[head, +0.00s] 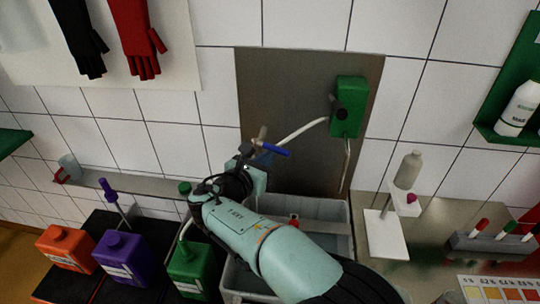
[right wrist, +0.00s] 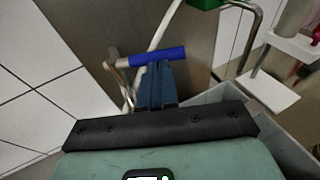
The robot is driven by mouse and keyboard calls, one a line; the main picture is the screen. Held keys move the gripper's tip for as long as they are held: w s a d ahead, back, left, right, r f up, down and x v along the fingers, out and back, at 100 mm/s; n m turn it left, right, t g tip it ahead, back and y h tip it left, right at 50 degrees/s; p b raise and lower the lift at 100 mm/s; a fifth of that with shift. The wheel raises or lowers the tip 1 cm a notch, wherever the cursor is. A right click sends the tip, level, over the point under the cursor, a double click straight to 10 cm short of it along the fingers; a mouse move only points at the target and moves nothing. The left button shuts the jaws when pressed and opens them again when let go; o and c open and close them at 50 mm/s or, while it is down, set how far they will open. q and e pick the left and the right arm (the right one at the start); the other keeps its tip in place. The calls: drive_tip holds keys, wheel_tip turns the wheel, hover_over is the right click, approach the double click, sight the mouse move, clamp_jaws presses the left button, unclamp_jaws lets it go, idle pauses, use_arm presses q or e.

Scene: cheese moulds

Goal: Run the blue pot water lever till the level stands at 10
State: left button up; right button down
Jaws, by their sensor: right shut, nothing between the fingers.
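The blue lever (head: 275,149) sticks out to the right from a metal tap in front of the grey wall panel. It also shows in the right wrist view as a blue bar (right wrist: 157,55) lying across, just beyond my fingertips. My right gripper (head: 265,157) is shut and empty, its dark blue fingers (right wrist: 157,78) together right by the lever. I cannot tell whether they touch it. A grey basin (head: 342,216) stands below, partly hidden by my right arm. No level reading can be made out. My left gripper is out of view.
A green box (head: 349,106) with a white hose hangs on the panel. Orange (head: 66,248), purple (head: 124,259) and green (head: 192,272) jugs stand at the left. A white stand (head: 384,236) and a bottle (head: 408,170) are right of the basin.

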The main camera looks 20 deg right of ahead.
sight(280, 150)
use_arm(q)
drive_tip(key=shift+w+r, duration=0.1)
use_arm(e)
drive_tip(key=shift+x, duration=1)
drive_tip(key=d+n+t+y+b, duration=0.1)
drive_tip(key=d+n+t+y, duration=0.1)
drive_tip(key=n+y, duration=0.1)
drive_tip(key=shift+w+d+f+t+b, duration=0.1)
drive_tip(key=shift+f+t+b, duration=0.05)
drive_tip(key=shift+t+b, duration=0.25)
drive_tip(key=shift+w+d+n+t+y, duration=0.1)
drive_tip(key=shift+d+n+t+y, duration=0.2)
drive_tip(key=shift+w+d, duration=0.15)
drive_tip(key=shift+w, duration=0.05)
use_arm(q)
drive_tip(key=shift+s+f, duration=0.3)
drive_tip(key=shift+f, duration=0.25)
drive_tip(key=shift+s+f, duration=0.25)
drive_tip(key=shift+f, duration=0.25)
use_arm(e)
drive_tip(key=shift+w, duration=0.1)
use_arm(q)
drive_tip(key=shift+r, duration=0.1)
use_arm(e)
drive_tip(key=shift+r, duration=0.25)
